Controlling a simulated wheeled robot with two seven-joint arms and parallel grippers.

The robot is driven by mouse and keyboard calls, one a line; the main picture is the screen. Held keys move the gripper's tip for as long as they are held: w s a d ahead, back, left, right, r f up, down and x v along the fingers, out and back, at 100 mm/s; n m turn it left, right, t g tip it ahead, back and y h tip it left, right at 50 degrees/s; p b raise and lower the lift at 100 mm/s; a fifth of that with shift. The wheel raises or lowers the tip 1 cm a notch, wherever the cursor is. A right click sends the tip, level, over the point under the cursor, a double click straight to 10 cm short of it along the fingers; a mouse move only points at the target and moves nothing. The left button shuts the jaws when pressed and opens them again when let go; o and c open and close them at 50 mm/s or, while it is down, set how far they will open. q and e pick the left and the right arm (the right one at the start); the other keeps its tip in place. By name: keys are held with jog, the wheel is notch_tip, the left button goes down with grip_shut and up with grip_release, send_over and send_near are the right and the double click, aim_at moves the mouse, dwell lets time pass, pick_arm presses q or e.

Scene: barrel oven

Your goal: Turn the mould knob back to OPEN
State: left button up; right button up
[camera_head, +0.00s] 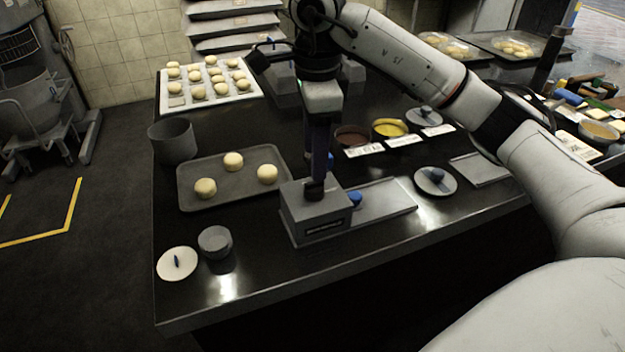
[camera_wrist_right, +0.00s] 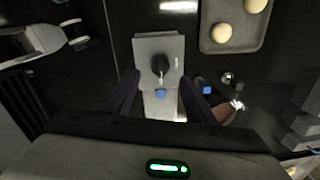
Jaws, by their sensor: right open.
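The mould is a grey metal box (camera_head: 312,219) with a dark label on its front, standing near the front edge of the dark counter. Its dark knob (camera_head: 315,190) is on top, partly covered by my gripper in the head view. In the right wrist view the black round knob (camera_wrist_right: 160,65) shows whole on the box top (camera_wrist_right: 160,45); I cannot read its setting. My right gripper (camera_head: 319,172) points down above the box. In the wrist view its fingers are wide apart, one each side of the knob's line, and nothing is held. My left gripper does not show.
A flat grey slide with a blue knob (camera_head: 355,197) extends right of the box. A tray (camera_head: 222,205) of dough balls lies left, with a grey cup (camera_head: 214,241) and white lid (camera_head: 177,264) in front. A round lid (camera_head: 435,181) lies to the right.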

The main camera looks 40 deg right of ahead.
aim_at(314, 188)
jog(key=f, duration=0.7)
jog(key=shift+w+f, duration=0.2)
jog(key=shift+w, duration=0.05)
jog(key=c, duration=1)
jog(key=shift+c, duration=0.2)
